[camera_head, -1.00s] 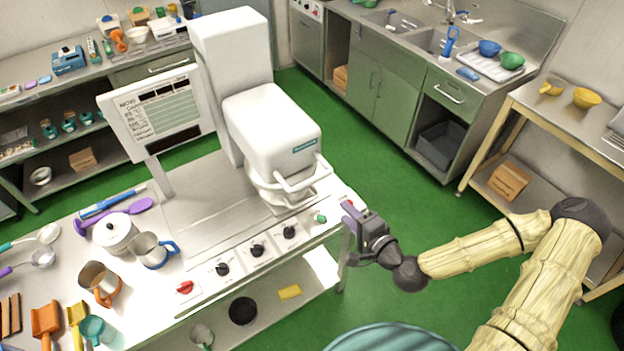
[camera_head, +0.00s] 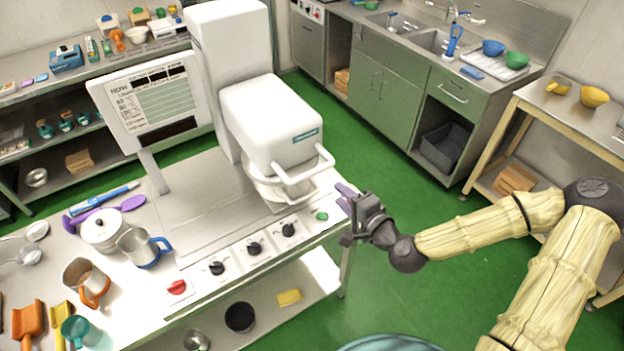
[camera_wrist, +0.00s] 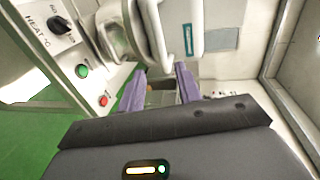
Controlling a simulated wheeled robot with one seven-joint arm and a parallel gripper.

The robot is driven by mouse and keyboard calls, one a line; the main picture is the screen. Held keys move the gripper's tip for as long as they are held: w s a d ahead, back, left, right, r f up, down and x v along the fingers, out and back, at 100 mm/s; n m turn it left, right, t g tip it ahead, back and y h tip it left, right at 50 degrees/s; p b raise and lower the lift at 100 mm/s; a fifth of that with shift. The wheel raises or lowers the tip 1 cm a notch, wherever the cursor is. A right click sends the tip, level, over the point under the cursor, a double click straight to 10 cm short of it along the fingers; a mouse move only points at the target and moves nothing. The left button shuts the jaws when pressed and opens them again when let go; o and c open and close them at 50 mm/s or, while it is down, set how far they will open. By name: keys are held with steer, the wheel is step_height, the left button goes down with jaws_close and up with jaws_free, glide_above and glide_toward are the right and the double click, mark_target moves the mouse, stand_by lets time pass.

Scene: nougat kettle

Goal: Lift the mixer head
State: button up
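The white mixer head (camera_head: 275,125) sits lowered over its bowl (camera_head: 278,190) at the right end of the steel bench. A pale looped handle (camera_head: 308,172) sticks out from its front. My gripper (camera_head: 345,196) is just beyond the bench's front right corner, right of and below the handle, apart from it. In the wrist view the purple fingers (camera_wrist: 160,90) are spread with nothing held between them. The handle (camera_wrist: 156,32) and the head's white side (camera_wrist: 228,28) appear beyond the fingertips. The bowl's inside is hidden.
A display panel (camera_head: 150,105) stands left of the mixer. Green floor (camera_head: 400,205) is clear to the right.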

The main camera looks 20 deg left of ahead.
mark_target(313, 170)
steer(key=b, duration=0.3)
steer(key=shift+w+a+f, duration=0.3)
steer(key=shift+w+f, duration=0.05)
steer(key=shift+w, duration=0.05)
steer(key=shift+a+b, duration=0.15)
steer(key=shift+b, duration=0.3)
steer(key=shift+w+a+b, duration=0.1)
steer(key=shift+a+b, duration=0.25)
steer(key=shift+b, duration=0.9)
steer(key=p+x, duration=0.4)
steer(key=x, duration=0.7)
steer(key=shift+w+a+r, duration=0.15)
steer(key=shift+a, duration=0.1)
jaws_close()
